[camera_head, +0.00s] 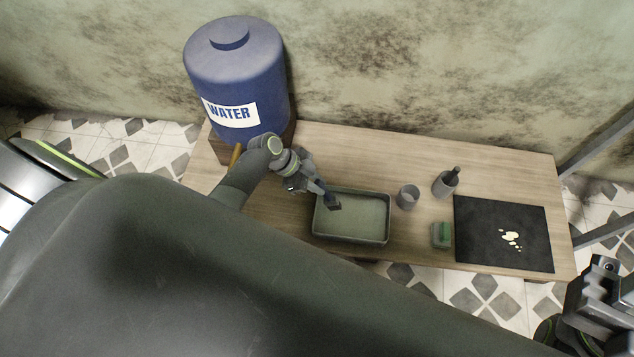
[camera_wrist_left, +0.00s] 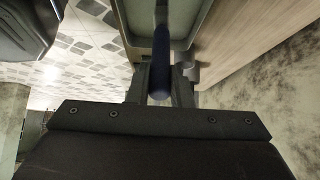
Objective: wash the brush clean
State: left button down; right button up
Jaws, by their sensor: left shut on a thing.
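My left gripper (camera_head: 313,185) is shut on the blue handle of the brush (camera_head: 331,200) and holds it over the left part of a grey rectangular basin (camera_head: 350,241). The brush's dark head points down into the basin. I cannot tell whether it touches the basin's floor or any water. In the left wrist view the blue brush handle (camera_wrist_left: 160,64) stands between the two fingers (camera_wrist_left: 160,90), with the basin's rim beyond. My right gripper (camera_head: 600,315) is at the lower right edge, away from the table; its finger state is unclear.
A blue water barrel (camera_head: 240,75) stands at the table's back left. Right of the basin are a grey cup (camera_head: 408,197), a dark holder with a handle (camera_head: 446,184), a green sponge (camera_head: 441,235) and a black mat (camera_head: 480,245) with pale spots. The wooden table (camera_head: 350,150) is clear along its back.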

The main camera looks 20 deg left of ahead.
pick_arm(q)
jog(key=shift+r+p, duration=1.75)
jog(key=shift+r, duration=0.55)
